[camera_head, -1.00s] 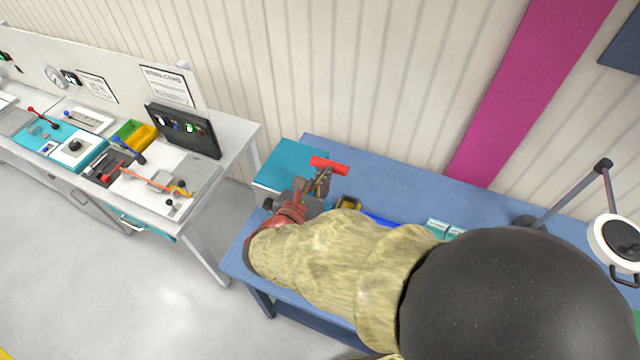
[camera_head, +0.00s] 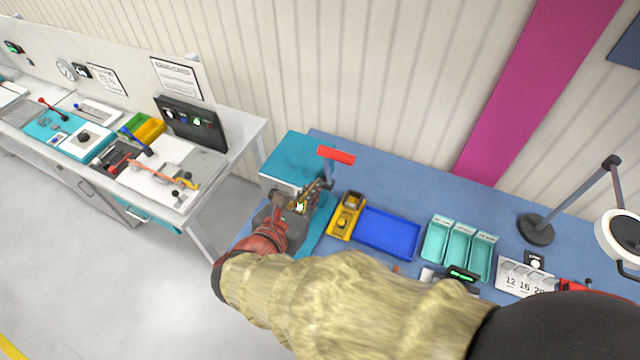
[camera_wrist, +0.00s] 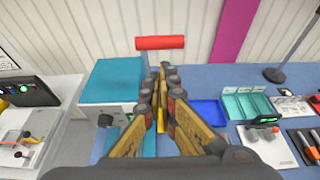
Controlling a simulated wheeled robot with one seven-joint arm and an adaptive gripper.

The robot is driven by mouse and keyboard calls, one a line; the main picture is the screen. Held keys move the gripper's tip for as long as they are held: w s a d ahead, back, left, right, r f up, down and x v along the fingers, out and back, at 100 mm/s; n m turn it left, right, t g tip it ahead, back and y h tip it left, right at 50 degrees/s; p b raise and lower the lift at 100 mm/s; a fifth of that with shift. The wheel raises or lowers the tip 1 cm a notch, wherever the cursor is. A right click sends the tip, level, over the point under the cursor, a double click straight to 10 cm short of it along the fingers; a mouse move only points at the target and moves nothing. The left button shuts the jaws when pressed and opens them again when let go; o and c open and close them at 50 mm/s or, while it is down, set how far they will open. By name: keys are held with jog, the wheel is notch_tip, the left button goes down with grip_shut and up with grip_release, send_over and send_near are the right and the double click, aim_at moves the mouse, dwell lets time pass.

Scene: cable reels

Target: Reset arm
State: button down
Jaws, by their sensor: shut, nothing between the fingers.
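My gripper (camera_head: 318,188) is shut and empty. In the head view its fingers point up and away, over the left end of the blue workbench (camera_head: 400,180), close to a teal machine with a red-handled lever. In the wrist view the gripper (camera_wrist: 162,72) shows its two fingers brought together at the tips, in front of the lever post. My arm, in a yellowish sleeve, hides the front part of the bench in the head view.
The teal machine (camera_head: 292,160) has a red handle (camera_head: 336,155). To its right are a yellow device (camera_head: 346,215), a blue tray (camera_head: 388,233), teal bins (camera_head: 459,247) and a magnifier lamp (camera_head: 536,229). A grey bench (camera_head: 245,135) with tools stands left, across a gap.

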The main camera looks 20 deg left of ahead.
jog(key=v, duration=0.3)
jog(key=shift+s+r, duration=0.1)
jog(key=shift+r, duration=0.15)
jog(key=shift+s+r, duration=0.1)
jog(key=shift+s, duration=0.1)
